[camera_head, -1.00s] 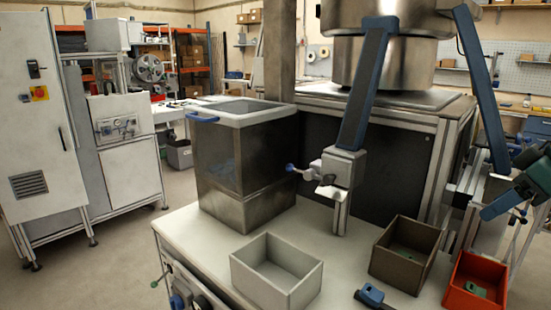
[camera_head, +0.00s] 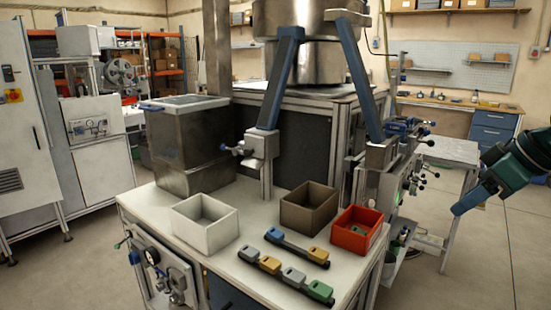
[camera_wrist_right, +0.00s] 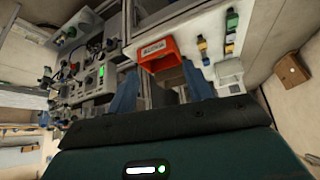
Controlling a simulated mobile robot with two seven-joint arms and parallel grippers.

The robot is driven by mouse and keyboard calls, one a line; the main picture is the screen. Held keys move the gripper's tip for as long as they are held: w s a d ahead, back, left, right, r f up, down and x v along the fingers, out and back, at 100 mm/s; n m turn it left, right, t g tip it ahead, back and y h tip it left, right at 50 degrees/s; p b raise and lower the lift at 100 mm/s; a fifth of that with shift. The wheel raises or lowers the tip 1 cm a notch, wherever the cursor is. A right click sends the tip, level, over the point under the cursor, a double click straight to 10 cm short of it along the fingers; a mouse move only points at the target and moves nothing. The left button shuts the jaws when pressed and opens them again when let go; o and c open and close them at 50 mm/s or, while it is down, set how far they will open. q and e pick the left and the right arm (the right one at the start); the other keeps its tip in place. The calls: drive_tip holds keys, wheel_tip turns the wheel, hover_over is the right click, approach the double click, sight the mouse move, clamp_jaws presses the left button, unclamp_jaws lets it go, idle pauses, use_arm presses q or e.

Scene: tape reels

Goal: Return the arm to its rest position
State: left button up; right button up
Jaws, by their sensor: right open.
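My right arm, dark green, comes in at the right edge of the head view. Its gripper (camera_head: 466,203) has blue fingers and hangs over open floor, right of the workbench and apart from everything. In the right wrist view the two blue fingers (camera_wrist_right: 162,92) stand apart with nothing visibly held between them. My left gripper is not in view.
A white bin (camera_head: 205,240) and a brown bin (camera_head: 302,219) stand on the bench (camera_head: 190,262). Dark rails (camera_head: 275,276) carry blue, yellow, grey and green blocks. A steel side table (camera_head: 452,151) stands behind my right gripper. The floor at right is clear.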

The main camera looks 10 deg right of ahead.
drive_tip(key=w+a+f+m+p, duration=0.1)
drive_tip(key=w+f, duration=0.3)
drive_tip(key=f, duration=1.1)
drive_tip(key=s+a+f+t+p, duration=0.15)
drive_tip(key=a+f, duration=0.25)
drive_tip(key=f, duration=0.4)
drive_tip(key=s+a+f+g+p, duration=0.1)
drive_tip(key=s+a+f, duration=0.1)
drive_tip(key=a+f, duration=0.35)
drive_tip(key=s+a+f+t+p, duration=0.1)
drive_tip(key=s+a+f+t, duration=0.1)
drive_tip(key=s+a+f, duration=0.4)
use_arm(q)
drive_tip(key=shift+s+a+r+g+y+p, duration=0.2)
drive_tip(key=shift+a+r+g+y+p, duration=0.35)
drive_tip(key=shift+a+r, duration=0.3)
use_arm(e)
drive_tip(key=s+a+t, duration=0.1)
drive_tip(key=s+a, duration=0.1)
drive_tip(key=a, duration=0.5)
drive_tip(key=s+a+f+t, duration=0.1)
drive_tip(key=s+a, duration=0.2)
drive_tip(key=a, duration=0.4)
drive_tip(key=shift+m+y, duration=0.3)
drive_tip(key=shift+y, duration=0.1)
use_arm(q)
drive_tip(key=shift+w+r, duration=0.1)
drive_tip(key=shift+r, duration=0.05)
use_arm(e)
drive_tip(key=shift+f, duration=0.15)
